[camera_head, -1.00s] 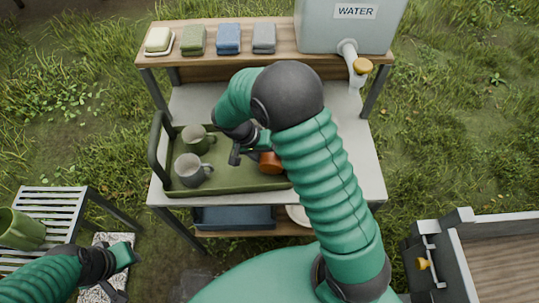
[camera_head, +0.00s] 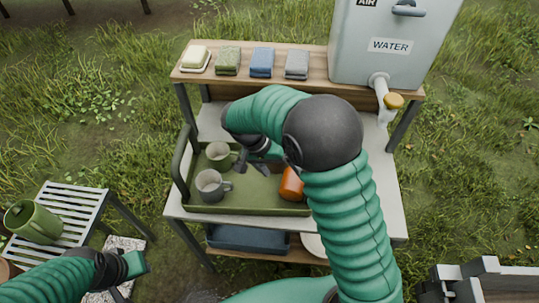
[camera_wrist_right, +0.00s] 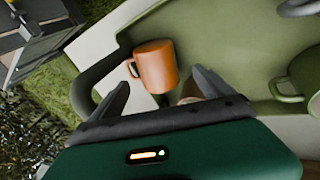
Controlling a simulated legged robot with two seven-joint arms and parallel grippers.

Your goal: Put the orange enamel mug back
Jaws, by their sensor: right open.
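The orange enamel mug (camera_head: 291,184) stands in the green tray (camera_head: 250,209) at its right end, partly hidden by my right arm. In the right wrist view the orange mug (camera_wrist_right: 155,66) is whole, with its handle to the left, just beyond my open fingers. My right gripper (camera_head: 256,167) is open and empty over the tray, left of the orange mug and apart from it; its fingers also show in the right wrist view (camera_wrist_right: 165,95). A grey mug (camera_head: 210,186) and a green mug (camera_head: 219,154) stand at the tray's left. My left gripper (camera_head: 130,278) is at lower left; its jaws are unclear.
A water tank (camera_head: 388,48) with a tap stands on the shelf (camera_head: 320,84), beside several folded cloths and a soap dish. A slatted stool (camera_head: 72,212) with a green jug (camera_head: 33,222) stands at left. Bare worktop lies right of the tray.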

